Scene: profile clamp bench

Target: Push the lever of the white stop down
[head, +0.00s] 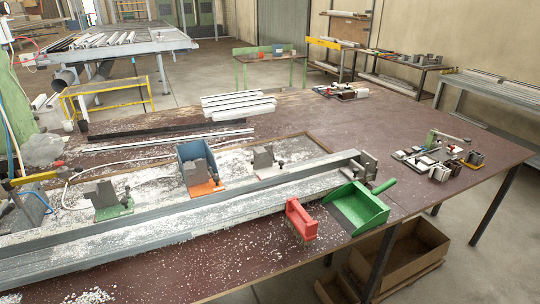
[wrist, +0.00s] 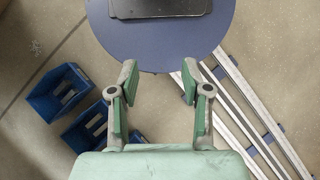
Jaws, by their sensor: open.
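Several stops stand in a row along the long grey metal profile (head: 230,200) on the bench in the head view. One has a green base (head: 113,211), one has an orange base (head: 206,189) with a blue plate behind it, and one is a grey block (head: 264,160) with a dark knob or lever at its right. A blue part (head: 32,208) shows at the left.
A green dustpan (head: 357,208) and a red brush (head: 300,220) lie at the bench front. White debris covers the bench around the stops. The wrist view shows a round blue surface (wrist: 160,50), blue bins (wrist: 62,92) and long rails (wrist: 255,105) over the floor.

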